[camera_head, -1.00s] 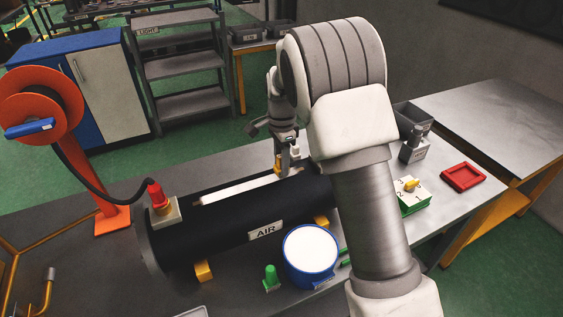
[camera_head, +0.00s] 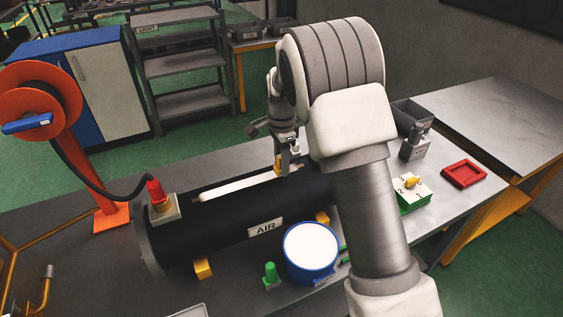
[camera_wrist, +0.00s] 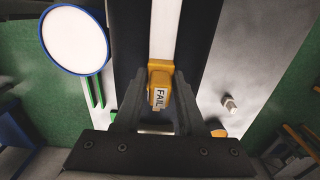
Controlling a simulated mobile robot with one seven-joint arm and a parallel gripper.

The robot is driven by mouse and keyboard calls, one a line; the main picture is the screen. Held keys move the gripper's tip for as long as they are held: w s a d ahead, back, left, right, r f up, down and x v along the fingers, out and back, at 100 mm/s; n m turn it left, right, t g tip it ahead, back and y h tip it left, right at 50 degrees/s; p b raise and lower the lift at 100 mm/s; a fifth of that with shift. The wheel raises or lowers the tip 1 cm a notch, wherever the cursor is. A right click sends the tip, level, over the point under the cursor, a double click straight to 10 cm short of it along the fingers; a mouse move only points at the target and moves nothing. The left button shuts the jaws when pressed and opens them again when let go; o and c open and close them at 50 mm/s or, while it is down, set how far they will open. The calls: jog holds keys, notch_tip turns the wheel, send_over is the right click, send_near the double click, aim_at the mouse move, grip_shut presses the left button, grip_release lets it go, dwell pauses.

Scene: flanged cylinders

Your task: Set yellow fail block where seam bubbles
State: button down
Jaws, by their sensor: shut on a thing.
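A black cylinder (camera_head: 222,233) labelled AIR lies on the table, with a white seam strip (camera_head: 238,186) along its top. My gripper (camera_head: 284,168) is at the cylinder's right part, above the strip. In the wrist view my gripper (camera_wrist: 158,105) is shut on the yellow FAIL block (camera_wrist: 160,80), which lies over the white strip (camera_wrist: 163,30). The block (camera_head: 278,165) shows only partly in the head view. I cannot tell whether it touches the strip. No bubbles can be made out on the visible strip.
A blue tub (camera_head: 311,252) with white contents and a green peg (camera_head: 271,274) stand in front of the cylinder. A red fitting (camera_head: 155,191) with a hose sits on its left end. A numbered block (camera_head: 414,195) and a red tray (camera_head: 463,174) are at right.

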jog(key=shift+c, duration=2.1)
grip_release()
notch_tip(320, 180, up, 18)
jog(key=shift+f+b, duration=0.25)
jog(key=shift+b, duration=0.2)
